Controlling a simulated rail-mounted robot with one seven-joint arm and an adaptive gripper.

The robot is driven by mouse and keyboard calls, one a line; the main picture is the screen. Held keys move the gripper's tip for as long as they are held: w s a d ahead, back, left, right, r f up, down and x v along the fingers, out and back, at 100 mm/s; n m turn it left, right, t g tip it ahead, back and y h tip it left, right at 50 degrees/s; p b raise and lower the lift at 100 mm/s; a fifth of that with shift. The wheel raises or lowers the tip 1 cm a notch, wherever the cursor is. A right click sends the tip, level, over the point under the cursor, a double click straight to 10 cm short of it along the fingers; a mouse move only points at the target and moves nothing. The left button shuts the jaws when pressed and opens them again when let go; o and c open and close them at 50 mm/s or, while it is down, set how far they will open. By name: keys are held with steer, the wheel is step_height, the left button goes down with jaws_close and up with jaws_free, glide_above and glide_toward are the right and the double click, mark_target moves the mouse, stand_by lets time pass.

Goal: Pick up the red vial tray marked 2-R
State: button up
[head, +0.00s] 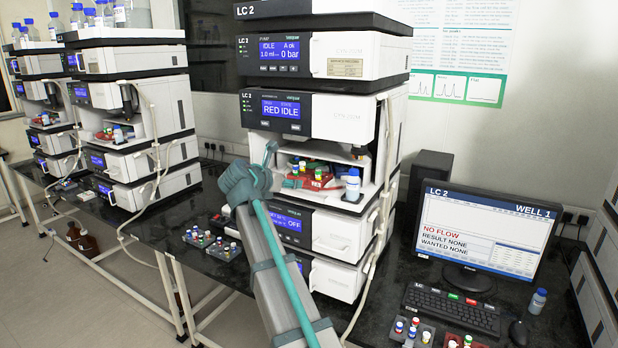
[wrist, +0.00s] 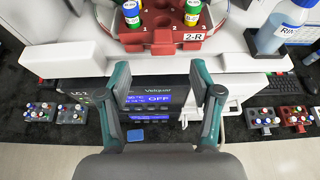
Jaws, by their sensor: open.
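The red vial tray marked 2-R (wrist: 163,24) sits in the open bay of the LC 2 stack. In the wrist view its white label faces me, and vials with green and yellow on them stand in it. The tray is beyond the fingertips in the wrist view, and I see no contact. In the head view my gripper (head: 268,158) is at the left side of the bay opening.
A blue-capped bottle (head: 353,186) stands right of the tray at the bay. Dark vial trays (head: 213,242) lie on the bench at left. Another red tray (wrist: 292,118) lies at right, near the keyboard (head: 452,309) and monitor (head: 480,235). A tube (head: 372,235) hangs down the stack's right side.

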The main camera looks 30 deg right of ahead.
steer(key=p, duration=0.2)
glide_above(298, 195)
steer(key=f, duration=0.2)
steer(key=shift+s, duration=0.15)
steer(key=shift+a, duration=0.1)
jaws_close()
